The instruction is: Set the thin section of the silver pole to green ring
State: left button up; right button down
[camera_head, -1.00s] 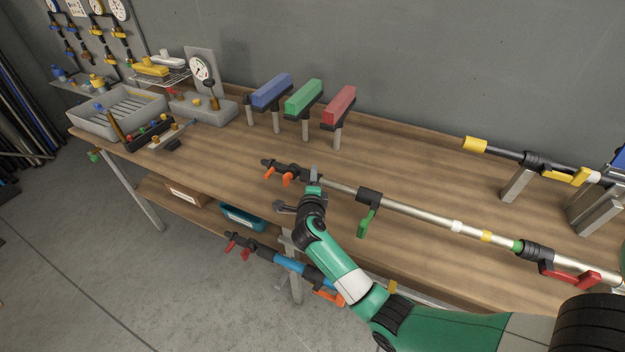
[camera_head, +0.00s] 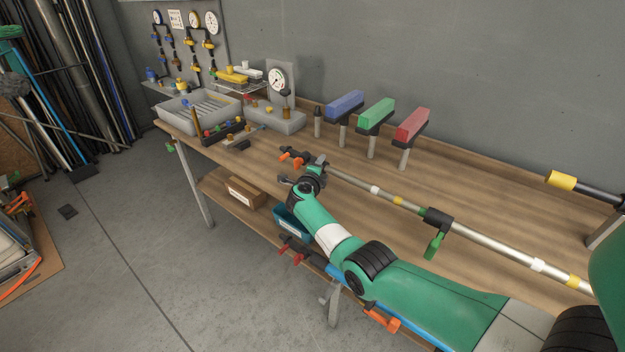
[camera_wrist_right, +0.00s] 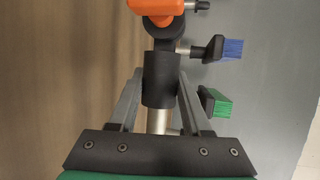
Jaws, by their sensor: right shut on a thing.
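The silver pole (camera_head: 470,236) lies lengthwise over the bench. Its thin section (camera_head: 355,180) runs left from a black clamp (camera_head: 437,220) with a green lever (camera_head: 433,245). A white ring (camera_head: 374,188), a yellow ring (camera_head: 397,200) and a green ring (camera_head: 422,210) show on the thin section; the green ring is right at the clamp's left edge. My right gripper (camera_head: 318,166) is shut on the pole near its left end, by an orange-levered clamp (camera_head: 291,157). In the right wrist view its fingers (camera_wrist_right: 160,82) flank the black sleeve. My left gripper is not in view.
A grey tray (camera_head: 190,120) and a gauge stand (camera_head: 283,85) are at the back left. Another pole with a yellow end (camera_head: 562,181) is at right. A blue pole is below the bench edge.

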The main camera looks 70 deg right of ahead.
jog(key=shift+w, duration=0.2)
jog(key=shift+c, duration=1.8)
grip_release()
jog(key=shift+a+r+p, duration=0.15)
jog(key=shift+a+p, duration=0.05)
jog(key=shift+p, duration=0.15)
jog(key=p+v, duration=0.4)
jog(key=shift+s+a+r, duration=0.1)
jog(key=shift+a+r, duration=0.2)
jog(key=shift+r, duration=0.1)
jog(key=a+p, duration=0.2)
jog(key=a, duration=0.4)
jog(key=shift+s+a+r+p, duration=0.15)
jog(key=shift+s+r+p, duration=0.2)
jog(key=shift+s+p, duration=0.05)
